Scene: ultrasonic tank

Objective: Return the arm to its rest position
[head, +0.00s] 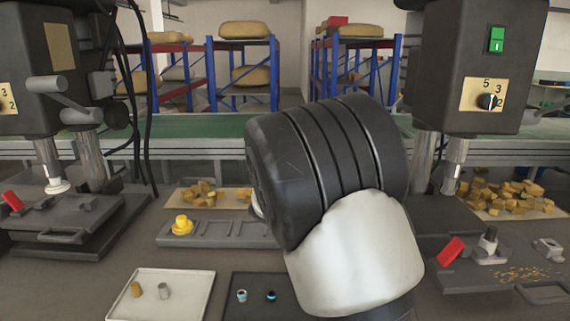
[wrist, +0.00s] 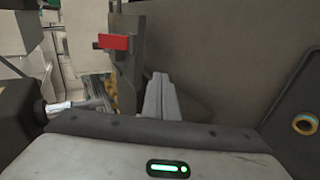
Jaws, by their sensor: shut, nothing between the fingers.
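My gripper (wrist: 160,78) shows in the wrist view as two grey fingers close together. It is shut and empty. In the head view my dark, ribbed arm with its white link fills the middle and right of centre, and the gripper's fingers are hidden behind it. The arm is raised in front of the work table (head: 120,254).
Machines stand left (head: 45,70) and right (head: 475,65). A white tray (head: 205,308) holds two small cylinders. A dark tray (head: 256,311) holds two small blue-ringed parts. A yellow knob (head: 182,225) sits on a grey rack (head: 240,240). Brown blocks (head: 200,192) lie behind.

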